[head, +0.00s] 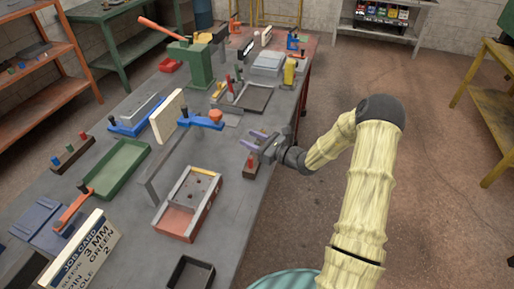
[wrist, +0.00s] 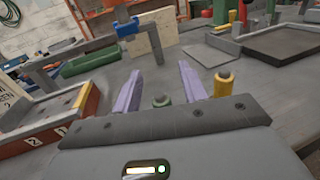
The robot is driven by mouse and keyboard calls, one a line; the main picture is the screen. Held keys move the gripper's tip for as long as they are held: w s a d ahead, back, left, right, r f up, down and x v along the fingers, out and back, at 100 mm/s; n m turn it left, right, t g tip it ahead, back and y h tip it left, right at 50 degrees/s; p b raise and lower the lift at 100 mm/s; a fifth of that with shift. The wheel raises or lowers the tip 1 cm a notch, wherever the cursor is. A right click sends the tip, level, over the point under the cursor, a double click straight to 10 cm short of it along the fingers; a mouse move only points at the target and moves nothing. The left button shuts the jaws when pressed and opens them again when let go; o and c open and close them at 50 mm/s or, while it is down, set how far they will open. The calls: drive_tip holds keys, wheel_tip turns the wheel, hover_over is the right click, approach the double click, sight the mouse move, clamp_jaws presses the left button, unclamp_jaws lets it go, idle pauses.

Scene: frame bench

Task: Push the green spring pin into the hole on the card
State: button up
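My gripper (head: 252,140) hangs over the bench's right edge, its two purple fingers apart. In the wrist view the gripper (wrist: 159,70) is open and empty. A small dark red block (head: 250,170) lies under the gripper, mostly hidden. The white job card (head: 84,252) reads sleeve 3 mm, pin green, hole 2. A red and grey fixture (head: 178,222) with holes sits left of the gripper; its numbered front (wrist: 60,134) shows in the wrist view.
A green tray (head: 118,168), a cream board (head: 168,116) and a blue clamp (head: 200,119) stand further left and back. A grey angled bar (head: 160,166) stands beside the fixture. A dark tray (head: 190,273) lies in front. Bare bench shows around the fixture.

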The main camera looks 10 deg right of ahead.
clamp_jaws()
wheel_tip(320, 180, up, 10)
drive_tip(key=p, duration=0.7)
idle(0.5)
